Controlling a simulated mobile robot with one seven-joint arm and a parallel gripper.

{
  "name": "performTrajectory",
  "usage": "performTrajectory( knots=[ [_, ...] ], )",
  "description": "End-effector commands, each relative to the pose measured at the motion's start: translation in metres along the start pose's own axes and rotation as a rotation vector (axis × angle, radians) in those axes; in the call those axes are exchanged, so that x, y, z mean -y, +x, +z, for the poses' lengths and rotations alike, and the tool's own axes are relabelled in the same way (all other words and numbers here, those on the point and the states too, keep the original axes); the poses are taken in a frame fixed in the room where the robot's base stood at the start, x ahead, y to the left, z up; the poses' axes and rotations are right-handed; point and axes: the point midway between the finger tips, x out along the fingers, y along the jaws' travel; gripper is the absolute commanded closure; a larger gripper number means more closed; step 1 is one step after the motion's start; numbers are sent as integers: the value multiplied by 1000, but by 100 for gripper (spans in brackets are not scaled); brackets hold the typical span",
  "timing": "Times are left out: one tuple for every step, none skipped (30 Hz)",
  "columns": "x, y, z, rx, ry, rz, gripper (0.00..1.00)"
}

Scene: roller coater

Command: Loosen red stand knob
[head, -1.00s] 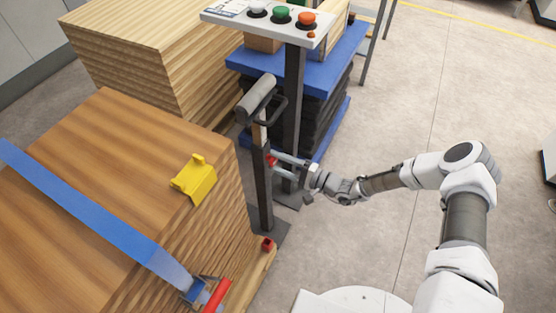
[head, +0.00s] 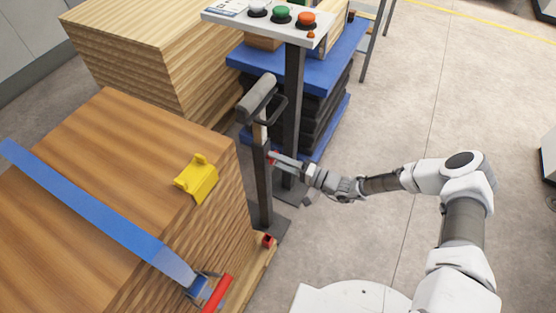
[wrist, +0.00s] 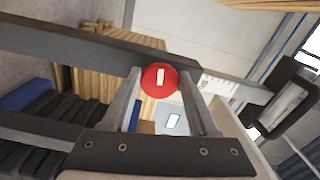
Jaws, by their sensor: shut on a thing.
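The red stand knob (wrist: 160,80) is round with a white mark on its face. It sits on the dark post of the roller stand (head: 263,185), and a small red part of the knob (head: 273,157) shows in the head view beside the fingertips. My gripper (head: 279,161) reaches in from the right at knob height. In the wrist view my gripper's two fingers (wrist: 162,98) lie on either side of the knob, shut on it. The far side of the knob is hidden. A grey roller (head: 257,97) tops the stand.
A button panel (head: 265,22) on a dark post stands just behind. A strapped wood stack (head: 120,170) with a yellow corner piece (head: 197,179) is at left. A blue lift table (head: 335,60) is behind. The floor (head: 400,120) to the right is clear.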

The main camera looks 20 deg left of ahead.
Motion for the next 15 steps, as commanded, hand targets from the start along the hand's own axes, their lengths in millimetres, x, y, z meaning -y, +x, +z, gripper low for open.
performTrajectory(
  knots=[
    [-1, -1, -1, -1, 0, 1, 96],
    [-1, -1, -1, -1, 0, 1, 96],
    [-1, -1, -1, -1, 0, 1, 96],
    [-1, -1, -1, -1, 1, 1, 96],
    [-1, -1, -1, -1, 1, 1, 96],
    [-1, -1, -1, -1, 1, 1, 96],
    [-1, -1, -1, -1, 1, 1, 35],
    [0, -1, -1, -1, 1, 1, 30],
    [0, -1, -1, -1, 1, 1, 22],
    [0, -1, -1, -1, 1, 1, 17],
    [0, 0, 0, -1, 1, 1, 12],
    [0, 0, 0, -1, 1, 1, 12],
    [0, 0, 0, -1, 1, 1, 12],
    [0, 0, 0, -1, 2, 1, 12],
    [0, 0, 0, -1, 2, 0, 12]
  ],
)
